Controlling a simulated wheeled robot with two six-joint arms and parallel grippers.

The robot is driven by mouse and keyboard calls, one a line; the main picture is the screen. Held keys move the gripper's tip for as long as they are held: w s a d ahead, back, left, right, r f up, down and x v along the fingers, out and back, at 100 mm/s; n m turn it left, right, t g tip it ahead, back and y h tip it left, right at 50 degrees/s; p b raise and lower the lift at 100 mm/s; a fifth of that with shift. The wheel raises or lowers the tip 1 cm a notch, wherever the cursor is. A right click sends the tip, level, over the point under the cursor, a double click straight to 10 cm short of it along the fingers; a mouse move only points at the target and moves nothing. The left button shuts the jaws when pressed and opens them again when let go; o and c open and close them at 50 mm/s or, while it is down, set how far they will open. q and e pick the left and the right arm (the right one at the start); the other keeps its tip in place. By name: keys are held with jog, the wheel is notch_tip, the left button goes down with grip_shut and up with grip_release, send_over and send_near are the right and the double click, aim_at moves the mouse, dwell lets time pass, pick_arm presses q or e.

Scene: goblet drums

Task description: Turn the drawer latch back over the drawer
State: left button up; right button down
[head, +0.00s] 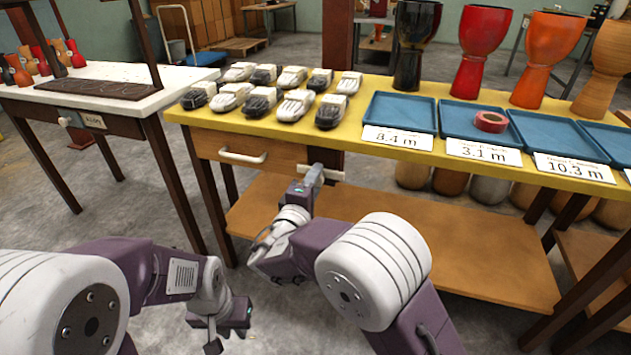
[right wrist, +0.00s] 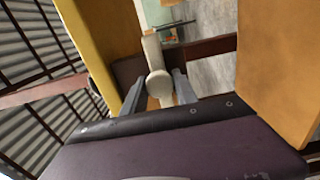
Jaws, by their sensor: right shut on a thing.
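The wooden drawer (head: 215,149) with a white bar handle (head: 243,157) sits under the left part of the yellow table and looks closed. The cream latch (head: 334,175) lies level at the drawer's right edge, on the dark table frame. My right gripper (head: 314,175) is at the latch, with its fingers on it. In the right wrist view the latch (right wrist: 152,50), with its round knob, stands between the two fingers (right wrist: 159,88). The fingers hide part of the latch in the head view. My left gripper (head: 212,343) hangs low at the bottom, away from the table; its fingertips are unclear.
The yellow table (head: 375,155) carries several brushes (head: 294,105), blue trays (head: 401,112), a red tape roll (head: 491,122) and goblet drums (head: 481,50). A lower wooden shelf (head: 450,255) lies below. A white table (head: 90,80) stands at left. Floor between the tables is clear.

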jog(key=c, duration=1)
grip_release()
jog(key=p+v, duration=0.3)
jog(key=v, duration=0.6)
jog(key=shift+p, duration=0.4)
